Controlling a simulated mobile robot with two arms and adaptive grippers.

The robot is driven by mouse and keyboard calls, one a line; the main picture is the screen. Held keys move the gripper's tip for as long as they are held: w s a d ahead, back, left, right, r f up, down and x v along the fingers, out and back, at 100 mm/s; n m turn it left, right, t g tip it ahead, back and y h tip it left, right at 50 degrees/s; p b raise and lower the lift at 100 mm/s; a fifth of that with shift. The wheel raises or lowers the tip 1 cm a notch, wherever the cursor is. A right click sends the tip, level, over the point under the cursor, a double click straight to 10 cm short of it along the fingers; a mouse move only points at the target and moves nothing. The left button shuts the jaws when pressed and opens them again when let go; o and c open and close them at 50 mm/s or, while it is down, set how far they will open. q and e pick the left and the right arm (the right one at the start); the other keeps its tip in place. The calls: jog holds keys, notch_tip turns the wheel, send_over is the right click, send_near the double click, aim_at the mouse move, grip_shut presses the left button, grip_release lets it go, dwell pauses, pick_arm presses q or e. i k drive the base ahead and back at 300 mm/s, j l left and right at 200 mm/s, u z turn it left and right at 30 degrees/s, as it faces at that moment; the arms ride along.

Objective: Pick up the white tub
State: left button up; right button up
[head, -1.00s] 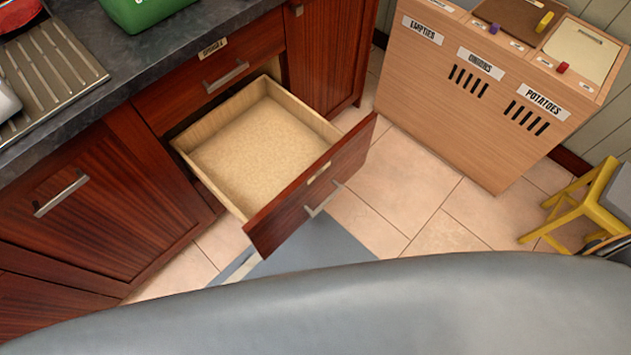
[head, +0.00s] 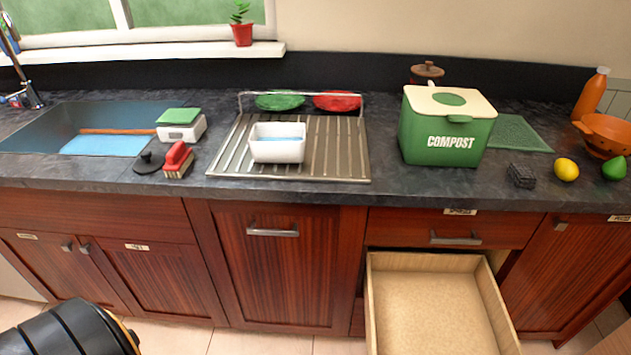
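A white tub (head: 277,149) stands upright on the ribbed metal draining rack (head: 342,166) on the counter. It is open at the top and something blue shows inside, but I cannot tell what. Neither of my gripper tips is in view. A black segmented part comes in at the lower left, and I cannot tell whether it is part of my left arm.
Behind the tub stand a green plate (head: 280,101) and a red plate (head: 338,102). Left are a green-lidded white box (head: 181,126), a red-handled brush (head: 177,160) and the sink (head: 60,118). Right is a green compost bin (head: 448,128). An open empty drawer (head: 435,305) juts out below it.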

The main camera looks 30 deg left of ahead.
aim_at(269, 142)
jog(key=u, duration=1.25)
